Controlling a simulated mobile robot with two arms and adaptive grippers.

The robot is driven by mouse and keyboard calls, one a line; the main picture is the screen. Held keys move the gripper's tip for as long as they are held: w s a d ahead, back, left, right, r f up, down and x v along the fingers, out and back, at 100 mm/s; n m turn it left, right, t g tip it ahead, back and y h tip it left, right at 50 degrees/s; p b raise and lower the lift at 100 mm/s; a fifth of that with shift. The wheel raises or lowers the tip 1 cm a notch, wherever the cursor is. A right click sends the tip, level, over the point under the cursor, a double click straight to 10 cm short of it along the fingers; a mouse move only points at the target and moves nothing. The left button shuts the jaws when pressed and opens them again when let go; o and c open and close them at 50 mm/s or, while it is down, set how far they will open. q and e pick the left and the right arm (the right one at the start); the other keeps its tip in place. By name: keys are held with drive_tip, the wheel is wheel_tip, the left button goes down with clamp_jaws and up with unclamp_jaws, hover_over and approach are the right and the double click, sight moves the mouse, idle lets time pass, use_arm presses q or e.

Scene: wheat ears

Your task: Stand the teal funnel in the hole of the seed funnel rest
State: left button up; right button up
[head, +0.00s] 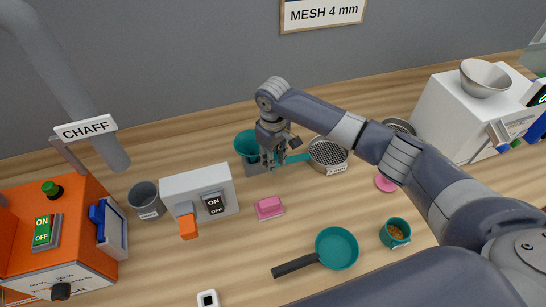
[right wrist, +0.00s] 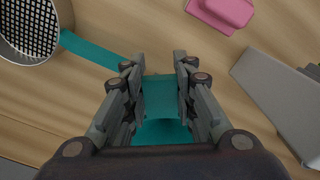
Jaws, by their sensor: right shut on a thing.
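The teal funnel (head: 247,143) is in the back middle of the head view, wide mouth up. My right gripper (head: 273,158) is shut on it; in the right wrist view the teal funnel (right wrist: 160,97) lies between the two fingers (right wrist: 160,80). My left gripper is not in view.
A round sieve (head: 328,154) with a teal handle (head: 298,158) lies close right of the gripper. A white switch box (head: 186,184) stands to the left, a pink block (head: 268,206) in front. A teal pan (head: 337,248) and teal cup (head: 395,233) are nearer.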

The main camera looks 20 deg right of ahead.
drive_tip(key=shift+f+b, duration=0.5)
drive_tip(key=shift+f, duration=0.7)
drive_tip(key=o, duration=1.1)
drive_tip(key=shift+c, duration=0.2)
wheel_tip(320, 180, up, 12)
drive_tip(key=shift+r, duration=0.1)
